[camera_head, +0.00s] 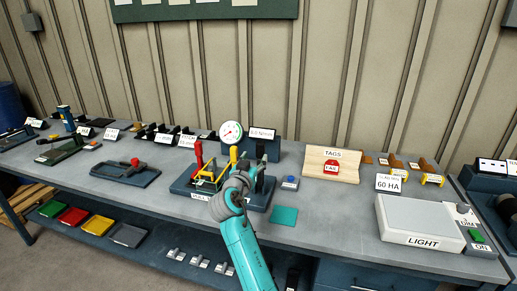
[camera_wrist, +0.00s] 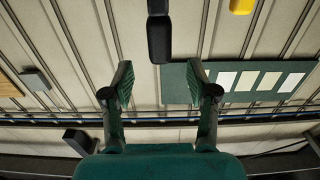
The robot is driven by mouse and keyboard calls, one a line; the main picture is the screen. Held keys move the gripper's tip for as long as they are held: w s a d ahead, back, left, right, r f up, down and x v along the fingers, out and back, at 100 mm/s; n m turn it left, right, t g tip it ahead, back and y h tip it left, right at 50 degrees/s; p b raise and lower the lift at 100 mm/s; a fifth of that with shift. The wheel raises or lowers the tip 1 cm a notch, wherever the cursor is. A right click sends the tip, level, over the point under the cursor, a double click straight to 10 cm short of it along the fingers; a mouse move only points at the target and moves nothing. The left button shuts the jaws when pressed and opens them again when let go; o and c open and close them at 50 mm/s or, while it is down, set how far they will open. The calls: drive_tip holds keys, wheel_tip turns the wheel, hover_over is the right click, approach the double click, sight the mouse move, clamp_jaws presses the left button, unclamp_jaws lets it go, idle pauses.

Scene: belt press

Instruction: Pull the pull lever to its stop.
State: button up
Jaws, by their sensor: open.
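A press fixture stands mid-bench on a dark blue base (camera_head: 181,187) with a label reading PULL (camera_head: 200,196) on its front. A red upright lever (camera_head: 198,154) rises at its left, and a yellow upright part (camera_head: 233,156) stands right of it. My gripper (camera_wrist: 160,82) is open and empty. In the wrist view a black rounded bar (camera_wrist: 159,38) lies ahead of the gap between my fingers, with no visible contact. A yellow piece (camera_wrist: 241,5) shows at the top right. In the head view my wrist hides the fixture's middle. I cannot tell which handle is the pull lever.
A round gauge (camera_head: 231,132) stands behind the fixture. A blue button box (camera_head: 290,182) and a teal pad (camera_head: 284,215) lie to its right. A TAGS board (camera_head: 331,165) and a LIGHT box (camera_head: 419,222) are farther right. A tray with a red knob (camera_head: 127,172) is left.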

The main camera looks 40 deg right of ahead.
sight(259, 150)
drive_tip(key=x, duration=0.8)
clamp_jaws()
